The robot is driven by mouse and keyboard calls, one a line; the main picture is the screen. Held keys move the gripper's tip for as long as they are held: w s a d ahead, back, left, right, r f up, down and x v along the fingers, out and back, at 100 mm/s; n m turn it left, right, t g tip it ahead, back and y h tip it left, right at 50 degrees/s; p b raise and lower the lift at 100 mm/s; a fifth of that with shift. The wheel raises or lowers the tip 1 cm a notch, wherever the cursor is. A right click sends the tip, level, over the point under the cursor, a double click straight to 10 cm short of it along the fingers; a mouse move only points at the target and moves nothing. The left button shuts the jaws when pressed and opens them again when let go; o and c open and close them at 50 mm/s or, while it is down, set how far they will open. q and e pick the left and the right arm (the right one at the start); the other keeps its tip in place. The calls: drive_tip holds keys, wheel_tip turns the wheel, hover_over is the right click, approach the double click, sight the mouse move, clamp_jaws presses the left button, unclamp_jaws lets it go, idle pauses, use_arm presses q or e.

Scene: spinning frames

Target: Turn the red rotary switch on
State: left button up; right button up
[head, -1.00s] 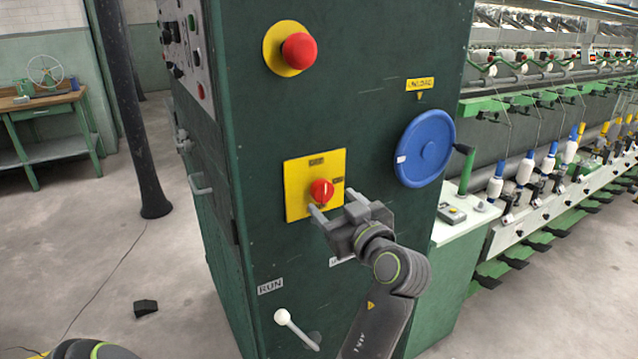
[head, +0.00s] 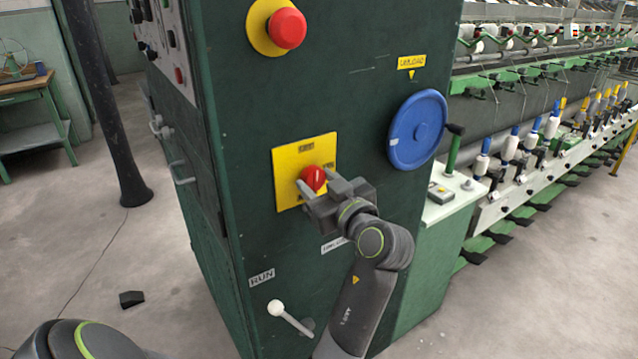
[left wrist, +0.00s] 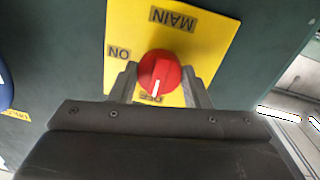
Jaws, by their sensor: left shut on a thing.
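The red rotary switch (head: 313,177) sits on a yellow plate (head: 289,160) on the dark green cabinet. My left gripper (head: 317,181) is at the switch, its two fingers on either side of the red knob and shut on it. The knob also shows in the left wrist view (left wrist: 160,72), between the fingers. There the plate's lettering is upside down, with MAIN at the top, ON at the left and OFF below. The knob's white mark points down at the OFF label. My right gripper is not in view.
A red mushroom button (head: 288,28) is above the switch. A blue handwheel (head: 417,130) is to the right. A lever with a white knob (head: 276,308) stands out below, near the RUN label (head: 262,277). Spinning machinery (head: 540,130) runs along the right.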

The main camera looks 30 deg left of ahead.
use_arm(q)
drive_tip(key=shift+m, duration=0.3)
drive_tip(key=shift+r+m+p, duration=0.15)
drive_tip(key=shift+m+p, duration=0.35)
drive_tip(key=shift+p, duration=0.05)
drive_tip(key=m+p, duration=0.3)
drive_tip(key=m, duration=0.2)
drive_tip(key=shift+r+p, duration=0.15)
drive_tip(key=shift+p, duration=0.15)
drive_tip(key=m+p, duration=0.2)
drive_tip(key=shift+m, duration=0.3)
drive_tip(key=m+p, duration=0.4)
drive_tip(key=m, duration=0.1)
drive_tip(key=shift+r+g+p, duration=0.1)
drive_tip(key=shift+g+p, duration=0.2)
drive_tip(key=shift+g, duration=0.1)
drive_tip(key=shift+m+p, duration=0.95)
drive_tip(key=shift+m, duration=0.55)
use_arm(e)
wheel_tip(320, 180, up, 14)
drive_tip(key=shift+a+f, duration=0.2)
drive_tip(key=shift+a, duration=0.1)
use_arm(q)
drive_tip(key=shift+f+p, duration=0.2)
drive_tip(key=shift+p, duration=0.1)
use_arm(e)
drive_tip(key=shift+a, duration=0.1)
use_arm(q)
drive_tip(key=shift+g, duration=0.3)
